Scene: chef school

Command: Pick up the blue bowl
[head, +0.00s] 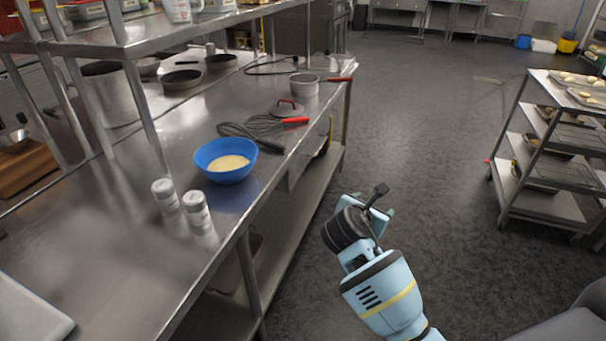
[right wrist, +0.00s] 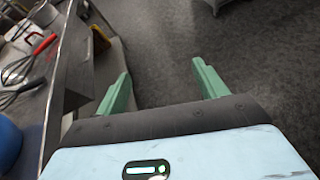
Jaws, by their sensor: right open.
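The blue bowl (head: 225,160) stands upright on the steel worktable, near its right edge, with a pale yellow content inside. Part of the blue bowl also shows at the left edge of the right wrist view (right wrist: 9,148). My right gripper (head: 383,203) is over the floor to the right of the table, apart from the bowl. In the right wrist view its two green fingers (right wrist: 162,85) are spread apart with nothing between them. My left gripper is not in view.
Two white-grey shakers (head: 197,212) stand just in front of the bowl. A shelf post rises left of the bowl. A rack (head: 545,150) stands right; floor between is clear.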

